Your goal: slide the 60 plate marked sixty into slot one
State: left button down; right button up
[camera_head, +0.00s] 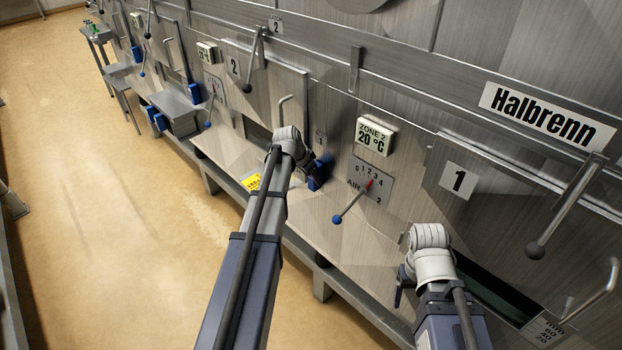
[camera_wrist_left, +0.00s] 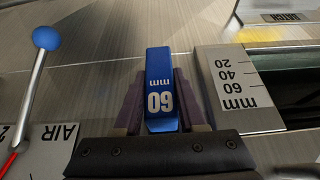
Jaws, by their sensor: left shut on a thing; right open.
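My left gripper (camera_head: 311,166) is shut on a blue plate (camera_head: 319,176) in front of the wall, left of the AIR dial. In the left wrist view the blue plate (camera_wrist_left: 160,92) reads 60 mm upside down, with a finger on each side. Slot one (camera_head: 505,292) is the dark opening below the door panel marked 1, at the lower right. My right gripper (camera_head: 401,286) is open left of that slot; its fingers are mostly hidden by its wrist.
A blue-knobbed AIR lever (camera_head: 349,207) stands between my grippers. A dark opening (camera_head: 257,130) lies below the door marked 2. A millimetre scale (camera_wrist_left: 235,86) is beside the plate. A steel ledge (camera_head: 350,250) runs below; a ball-ended handle (camera_head: 562,212) hangs near door 1.

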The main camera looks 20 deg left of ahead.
pick_arm(q)
jog(key=shift+w+d, duration=0.1)
jog(key=shift+w, duration=0.1)
jog(key=shift+c, duration=2)
grip_release()
jog(key=shift+r, duration=0.1)
jog(key=p+v, duration=0.7)
jog(key=shift+s+r, duration=0.2)
jog(key=shift+r, duration=0.1)
